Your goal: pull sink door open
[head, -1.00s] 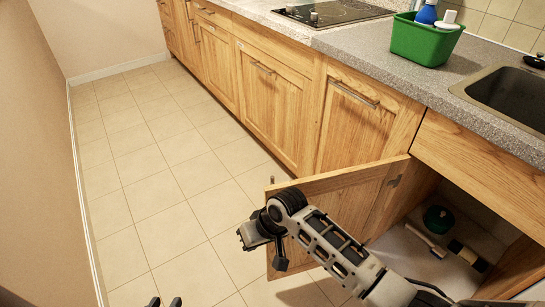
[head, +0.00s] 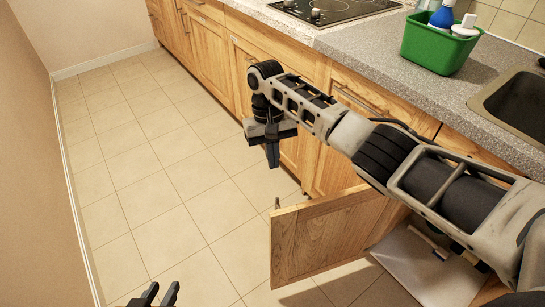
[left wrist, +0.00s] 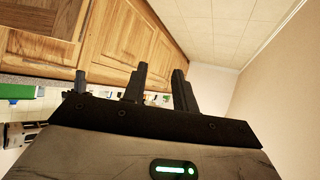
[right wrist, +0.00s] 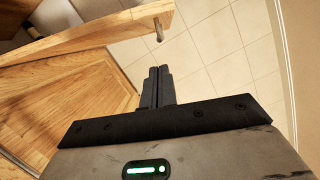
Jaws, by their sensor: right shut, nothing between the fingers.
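The sink door (head: 330,235) is a wooden panel standing ajar, swung well out from the cabinet under the sink. Its handle (head: 277,203) sticks out near the free edge. The door also crosses the top left of the right wrist view (right wrist: 100,38), with the handle (right wrist: 158,30) showing. My right gripper (head: 273,157) is shut and empty, above and beyond the door's free edge, apart from the handle. My right arm hides the hinge side. My left gripper (head: 160,294) is low at the bottom edge, its fingers apart and empty, away from the door.
The open cabinet's pale floor (head: 425,268) shows below my arm. A green tub (head: 437,45) with bottles stands on the counter (head: 390,55) beside the sink (head: 520,105). A hob (head: 330,10) lies further back. The tiled floor (head: 140,190) on the left is clear up to the wall.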

